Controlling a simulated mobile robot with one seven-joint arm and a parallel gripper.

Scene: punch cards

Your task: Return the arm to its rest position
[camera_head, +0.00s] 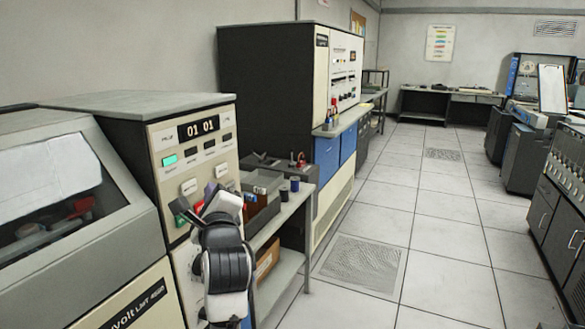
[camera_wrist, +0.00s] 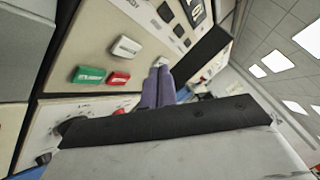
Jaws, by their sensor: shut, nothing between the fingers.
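My arm (camera_head: 226,262) rises from the bottom of the head view in front of the beige control panel (camera_head: 160,138). My gripper (camera_head: 211,189) is at the lower part of that panel, near its buttons. In the wrist view my gripper (camera_wrist: 160,72) shows two purple-grey fingers pressed together, with nothing between them. A green button (camera_wrist: 89,75), a red button (camera_wrist: 119,79) and a white button (camera_wrist: 126,46) are left of the fingertips. I cannot tell whether the fingertips touch the panel. The counter display (camera_head: 198,128) reads 01 01, and a green lamp (camera_head: 170,161) is lit.
A slanted glass cover (camera_head: 50,175) stands left of the panel. A grey side table (camera_head: 288,212) with trays and small containers stands close on the right. A tall black and beige cabinet (camera_head: 265,90) is behind it. The tiled floor (camera_head: 420,235) on the right is open.

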